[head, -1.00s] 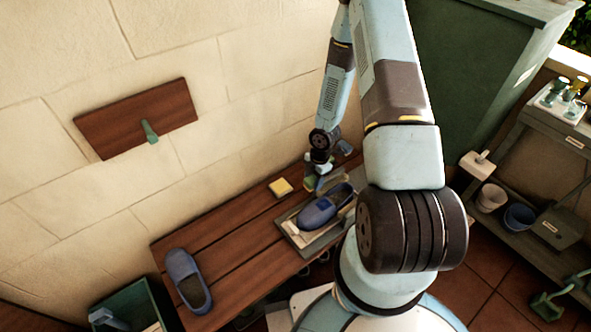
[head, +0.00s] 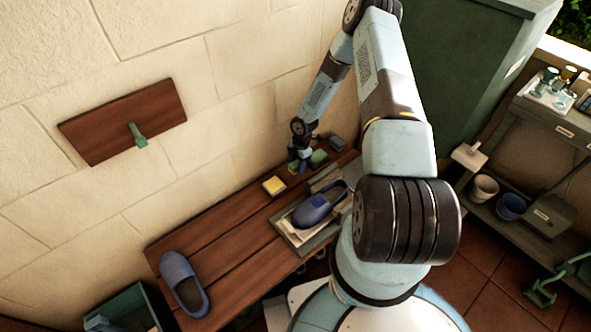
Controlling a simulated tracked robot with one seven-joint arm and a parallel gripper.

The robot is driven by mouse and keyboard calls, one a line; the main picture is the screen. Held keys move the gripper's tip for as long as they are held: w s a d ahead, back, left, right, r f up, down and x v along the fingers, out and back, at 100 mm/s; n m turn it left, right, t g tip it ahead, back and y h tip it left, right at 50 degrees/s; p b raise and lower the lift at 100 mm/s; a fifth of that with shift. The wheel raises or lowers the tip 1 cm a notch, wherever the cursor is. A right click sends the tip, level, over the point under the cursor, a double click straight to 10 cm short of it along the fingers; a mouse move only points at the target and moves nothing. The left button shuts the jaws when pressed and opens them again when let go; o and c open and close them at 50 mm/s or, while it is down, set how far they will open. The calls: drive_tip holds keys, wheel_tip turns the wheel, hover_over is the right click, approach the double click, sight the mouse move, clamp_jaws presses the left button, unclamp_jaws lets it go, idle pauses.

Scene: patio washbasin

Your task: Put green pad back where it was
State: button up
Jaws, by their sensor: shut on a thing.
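The green pad (head: 318,157) shows at the back of the wooden bench, right against my gripper's fingers. My gripper (head: 299,167) points down there, low over the bench near the wall, and is shut on the pad. The fingers are small and dark in this view, so their exact grip and whether the pad touches the boards cannot be made out. A yellow sponge (head: 274,185) lies to the left of my gripper, and a blue-grey block (head: 337,143) lies to its right, roughly in a row with the pad.
A blue clog (head: 313,210) sits on a tray (head: 290,235) in front of my gripper; another clog (head: 184,283) lies at the bench's left end. The bench (head: 225,238) is clear between them. A wall board with a green peg (head: 138,135) hangs at left.

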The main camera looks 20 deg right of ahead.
sight(296, 169)
drive_tip(key=shift+w+f, duration=0.7)
drive_tip(key=shift+f, duration=1.75)
drive_tip(key=o, duration=1.1)
drive_tip(key=r, duration=0.4)
drive_tip(key=d+r, duration=0.1)
drive_tip(key=r, duration=0.3)
drive_tip(key=d+r, duration=0.1)
drive_tip(key=r, duration=0.3)
drive_tip(key=shift+w, duration=0.3)
